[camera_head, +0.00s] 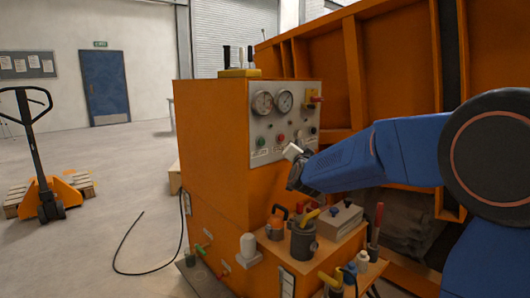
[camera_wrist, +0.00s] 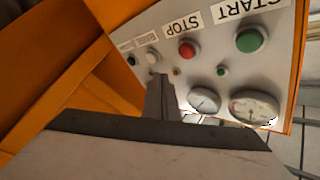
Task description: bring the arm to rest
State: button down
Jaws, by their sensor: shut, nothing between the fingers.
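My blue arm (camera_head: 365,157) reaches in from the right in the head view, bent at a large dark round joint. My gripper (camera_head: 296,173) is at its far end, in front of the lower part of the grey control panel (camera_head: 290,100) on the orange cabinet. In the wrist view my gripper (camera_wrist: 160,88) shows as dark fingers shut together with nothing between them. Beyond it the panel appears turned over, with a red STOP button (camera_wrist: 187,50), a green START button (camera_wrist: 250,40) and two gauges. I cannot tell the exact gap to the panel.
Below the gripper, a cabinet shelf holds a dark pot (camera_head: 303,240), a grey box (camera_head: 340,220) and bottles. The orange tilting bed (camera_head: 395,65) stands close behind the arm. A pallet truck (camera_head: 45,190) stands at left. A black cable lies on otherwise open floor.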

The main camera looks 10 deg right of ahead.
jog(key=s+d+f+n+g+y, duration=0.1)
jog(key=s+f, duration=0.6)
jog(key=s, duration=1)
jog(key=s+d+f+n+g, duration=0.3)
jog(key=s+f+n+g, duration=0.2)
jog(key=s, duration=1.3)
jog(key=s+d+f+n+g+y, duration=0.1)
jog(key=s+f+g, duration=0.7)
jog(key=s, duration=1)
notch_tip(320, 180, down, 3)
jog(key=shift+s+d+f+n+y, duration=0.2)
jog(key=shift+s+d+n+y, duration=0.1)
jog(key=shift+d+n, duration=0.65)
